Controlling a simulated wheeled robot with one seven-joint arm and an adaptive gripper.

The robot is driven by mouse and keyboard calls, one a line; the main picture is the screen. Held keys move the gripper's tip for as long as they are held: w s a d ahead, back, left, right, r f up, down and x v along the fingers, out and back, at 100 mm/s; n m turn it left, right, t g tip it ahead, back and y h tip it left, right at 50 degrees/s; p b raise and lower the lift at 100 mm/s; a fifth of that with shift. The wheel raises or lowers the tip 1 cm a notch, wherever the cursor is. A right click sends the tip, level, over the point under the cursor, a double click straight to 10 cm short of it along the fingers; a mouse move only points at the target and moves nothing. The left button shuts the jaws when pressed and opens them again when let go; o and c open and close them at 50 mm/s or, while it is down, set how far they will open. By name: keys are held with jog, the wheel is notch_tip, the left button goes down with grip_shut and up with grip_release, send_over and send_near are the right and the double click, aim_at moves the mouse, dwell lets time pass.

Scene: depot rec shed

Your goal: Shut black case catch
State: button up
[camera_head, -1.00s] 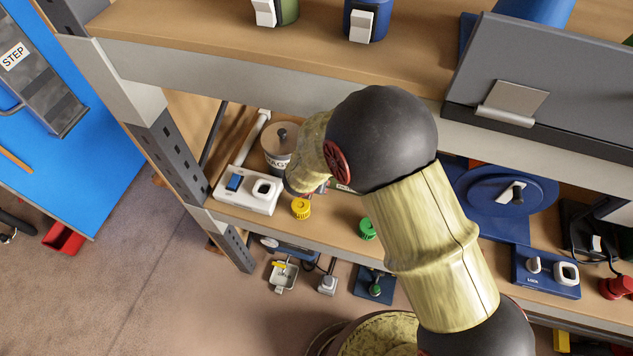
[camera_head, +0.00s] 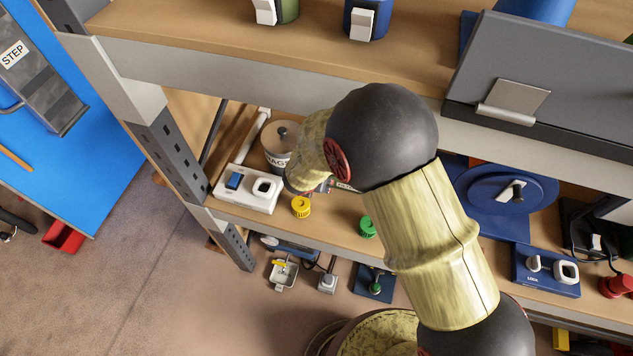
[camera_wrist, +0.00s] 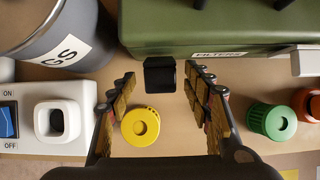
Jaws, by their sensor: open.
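In the wrist view, a green case (camera_wrist: 230,25) with a "FILTERS" label lies along the top. A black catch (camera_wrist: 160,76) sits at its front edge. My gripper (camera_wrist: 161,82) is open, with one finger on each side of the catch and gaps between. Whether the catch stands out or lies flat, I cannot tell. In the head view, my arm covers most of the green case and the catch. A dark grey case (camera_head: 560,75) with a metal catch plate (camera_head: 513,99) stands on the upper shelf, away from my gripper.
A yellow cap (camera_wrist: 140,127) lies between my fingers, below the catch. A green cap (camera_wrist: 272,121) stands to the right.

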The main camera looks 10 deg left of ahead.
jog(key=v, duration=1.1)
jog(key=shift+s+r, duration=0.25)
jog(key=shift+r, duration=0.1)
